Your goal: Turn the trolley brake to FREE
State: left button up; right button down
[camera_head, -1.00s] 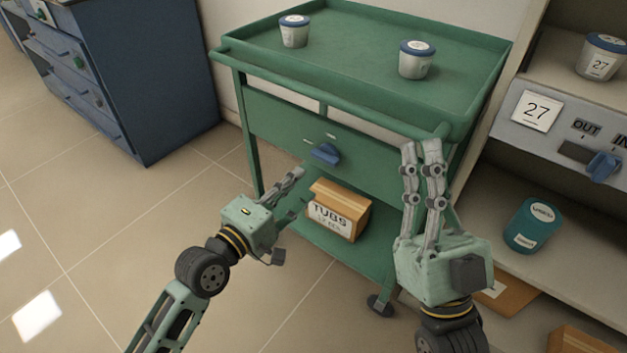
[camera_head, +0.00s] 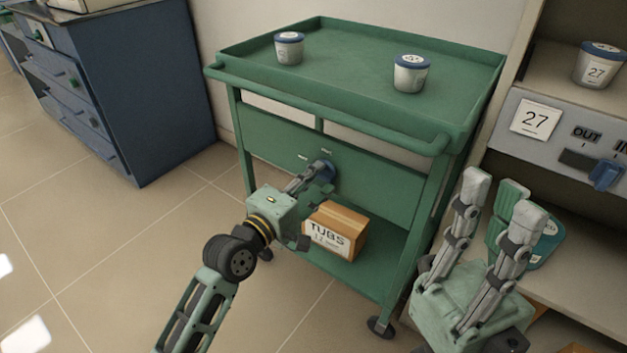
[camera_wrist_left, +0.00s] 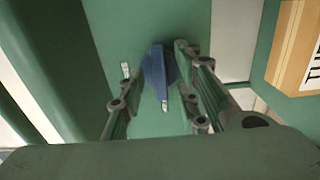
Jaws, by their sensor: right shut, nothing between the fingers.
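The green trolley (camera_head: 330,119) stands in the middle of the head view. Its blue brake knob (camera_head: 327,171) is on the front panel, partly hidden by my left gripper (camera_head: 314,183). In the left wrist view the knob (camera_wrist_left: 157,70) sits between the spread fingers of my left gripper (camera_wrist_left: 160,98), closer to the right-hand fingers; contact cannot be told. The knob's bar points towards one of two small pale labels (camera_wrist_left: 164,106), whose text is unreadable. My right gripper (camera_head: 503,204) is shut and empty, right of the trolley.
Two lidded tubs (camera_head: 289,48) (camera_head: 411,73) stand on the trolley top. A TUBS box (camera_head: 336,229) is on its lower shelf. Blue drawers (camera_head: 150,90) stand left; floor is clear front left.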

pick_arm(q)
jog(key=shift+c, duration=0.5)
grip_shut()
